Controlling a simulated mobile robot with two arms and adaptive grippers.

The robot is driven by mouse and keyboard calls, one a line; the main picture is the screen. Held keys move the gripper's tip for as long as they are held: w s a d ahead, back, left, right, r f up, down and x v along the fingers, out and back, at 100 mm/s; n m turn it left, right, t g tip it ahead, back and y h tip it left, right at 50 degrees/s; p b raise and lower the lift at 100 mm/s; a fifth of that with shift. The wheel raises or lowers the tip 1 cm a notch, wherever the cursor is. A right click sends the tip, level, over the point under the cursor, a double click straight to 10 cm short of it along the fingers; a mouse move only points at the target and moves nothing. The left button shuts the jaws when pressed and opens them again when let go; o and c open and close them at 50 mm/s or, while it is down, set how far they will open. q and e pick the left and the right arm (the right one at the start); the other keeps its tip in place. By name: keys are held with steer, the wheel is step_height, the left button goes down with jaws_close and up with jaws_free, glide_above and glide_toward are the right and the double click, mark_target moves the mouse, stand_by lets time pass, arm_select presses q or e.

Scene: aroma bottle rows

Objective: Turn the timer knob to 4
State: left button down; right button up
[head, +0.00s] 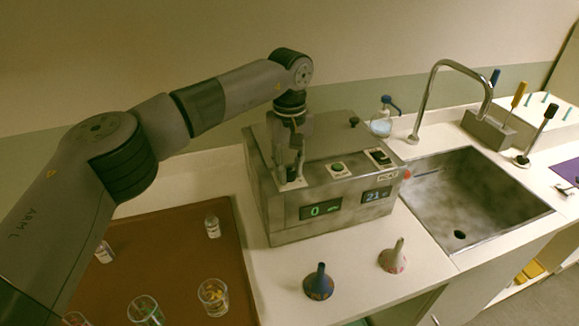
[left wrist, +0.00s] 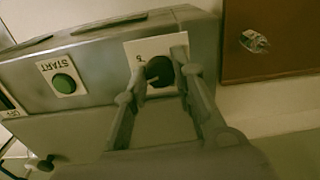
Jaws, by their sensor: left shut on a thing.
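The metal machine (head: 290,236) stands on the counter, with a dark round timer knob (left wrist: 160,71) on a pale plate on its sloped top. In the left wrist view a light pointer mark shows on the knob. My left gripper (head: 291,178) reaches down from above and is shut on the knob, with its fingers (left wrist: 161,66) on either side. In the head view the gripper mostly hides the knob. The green display (head: 320,210) reads 0 with a small mark beside it; the other display (head: 376,194) reads 21. My right gripper is not in view.
A green START button (head: 337,167) and a switch (head: 380,157) sit right of the knob. A brown tray (head: 190,250) with several glasses lies left. Two funnels (head: 319,283) stand in front; a sink (head: 475,200) is at right.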

mark_target(289, 171)
arm_select(q)
steer(key=c, duration=1.3)
jaws_free()
steer(key=shift+c, duration=0.2)
step_height(289, 171, up, 12)
